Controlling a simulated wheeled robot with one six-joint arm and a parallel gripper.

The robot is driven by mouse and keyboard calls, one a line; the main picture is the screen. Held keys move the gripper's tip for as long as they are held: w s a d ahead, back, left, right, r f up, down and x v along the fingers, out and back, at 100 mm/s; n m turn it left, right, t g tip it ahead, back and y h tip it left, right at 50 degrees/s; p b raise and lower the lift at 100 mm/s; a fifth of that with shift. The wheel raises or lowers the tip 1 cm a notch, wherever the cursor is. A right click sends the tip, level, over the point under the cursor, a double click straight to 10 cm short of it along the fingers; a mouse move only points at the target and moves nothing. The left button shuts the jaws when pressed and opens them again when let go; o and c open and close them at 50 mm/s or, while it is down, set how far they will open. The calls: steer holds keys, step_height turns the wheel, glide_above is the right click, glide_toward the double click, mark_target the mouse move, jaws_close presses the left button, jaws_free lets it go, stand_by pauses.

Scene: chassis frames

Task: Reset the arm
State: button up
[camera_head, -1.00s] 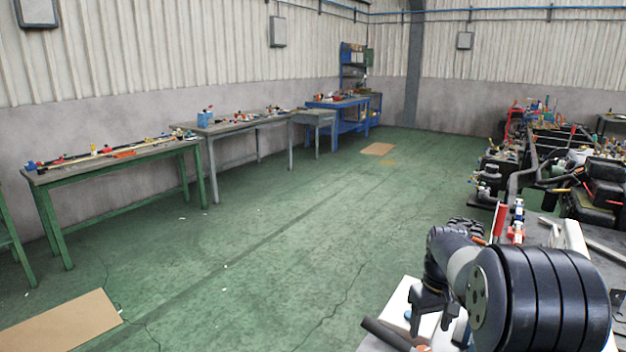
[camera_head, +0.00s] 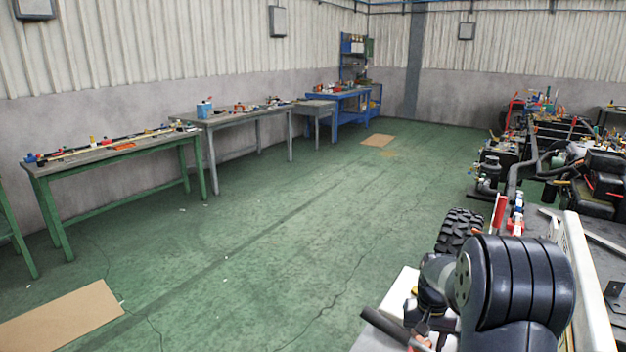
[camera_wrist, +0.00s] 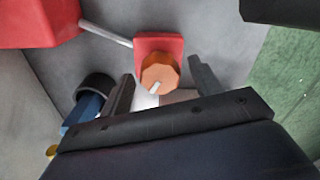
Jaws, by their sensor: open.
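My arm (camera_head: 515,285) is bent at the lower right of the head view, over the near end of the right-hand bench. The arm mostly hides my gripper there. In the wrist view my gripper (camera_wrist: 162,82) is open, with its two dark fingers apart. An orange faceted knob-like piece (camera_wrist: 160,72) on a red block (camera_wrist: 172,42) shows between and beyond the fingers. I cannot tell how far it is from the fingertips. Nothing is visibly held.
A black tyre (camera_head: 458,230) is left of the bench, close to my arm. A white panel (camera_head: 583,270) stands to the arm's right. Engine parts (camera_head: 600,175) crowd the bench behind. Open green floor (camera_head: 270,240) lies left, with a green table (camera_head: 105,153) by the wall.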

steer(key=m, duration=0.6)
step_height(320, 180, up, 11)
steer(key=shift+m, duration=0.3)
steer(key=shift+s, duration=0.1)
stand_by(0.4)
